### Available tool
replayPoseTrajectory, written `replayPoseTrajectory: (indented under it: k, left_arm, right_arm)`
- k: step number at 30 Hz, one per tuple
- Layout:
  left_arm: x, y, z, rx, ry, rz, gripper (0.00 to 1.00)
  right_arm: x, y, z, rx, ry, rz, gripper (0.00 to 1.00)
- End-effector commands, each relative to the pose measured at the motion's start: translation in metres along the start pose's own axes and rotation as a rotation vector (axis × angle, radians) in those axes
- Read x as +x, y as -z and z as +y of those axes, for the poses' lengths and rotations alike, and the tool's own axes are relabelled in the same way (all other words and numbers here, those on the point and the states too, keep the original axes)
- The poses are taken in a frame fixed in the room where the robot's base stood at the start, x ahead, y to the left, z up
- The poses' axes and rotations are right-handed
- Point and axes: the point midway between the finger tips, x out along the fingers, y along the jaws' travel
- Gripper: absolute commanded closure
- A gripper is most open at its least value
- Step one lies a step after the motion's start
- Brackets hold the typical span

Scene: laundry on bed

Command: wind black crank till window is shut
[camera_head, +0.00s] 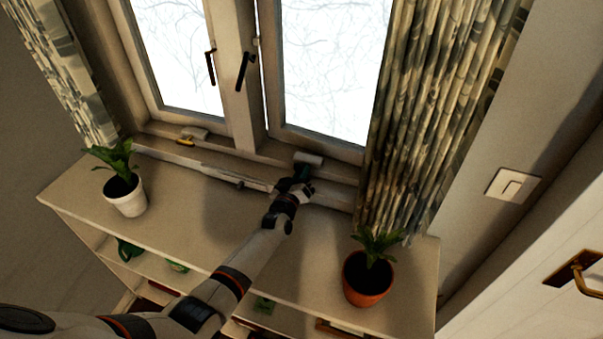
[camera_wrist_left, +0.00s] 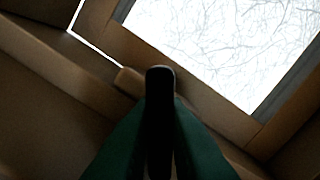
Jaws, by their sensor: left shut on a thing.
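The window has two glazed sashes; the right sash (camera_head: 322,70) stands above the sill behind my left arm. In the left wrist view a thin bright gap runs along one edge of the sash frame (camera_wrist_left: 185,85). My left gripper (camera_head: 302,175) is at the foot of the right sash. Its green fingers are shut on the black crank (camera_wrist_left: 160,110), which stands upright between them in the left wrist view. In the head view the crank is mostly hidden by the gripper. My right gripper is not in view.
A cabinet (camera_head: 225,220) stands under the window. A plant in a white pot (camera_head: 126,197) is at its left and one in a terracotta pot (camera_head: 366,283) at its right, beside my arm. A patterned curtain (camera_head: 440,110) hangs close right of the gripper.

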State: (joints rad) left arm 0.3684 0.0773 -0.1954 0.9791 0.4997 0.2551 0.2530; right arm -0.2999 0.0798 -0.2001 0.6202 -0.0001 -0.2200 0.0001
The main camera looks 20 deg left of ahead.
Motion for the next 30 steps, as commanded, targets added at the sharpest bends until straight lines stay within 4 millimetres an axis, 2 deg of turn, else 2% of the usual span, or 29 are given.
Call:
replayPoseTrajectory:
  k: [16, 30]
  left_arm:
    - [-0.001, 0.001, 0.001, 0.520, -0.001, 0.002, 1.00]
    - [0.000, 0.002, 0.001, 0.965, -0.001, 0.002, 1.00]
  right_arm:
    - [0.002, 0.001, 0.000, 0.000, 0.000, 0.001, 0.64]
    - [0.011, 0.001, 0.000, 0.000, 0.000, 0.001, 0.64]
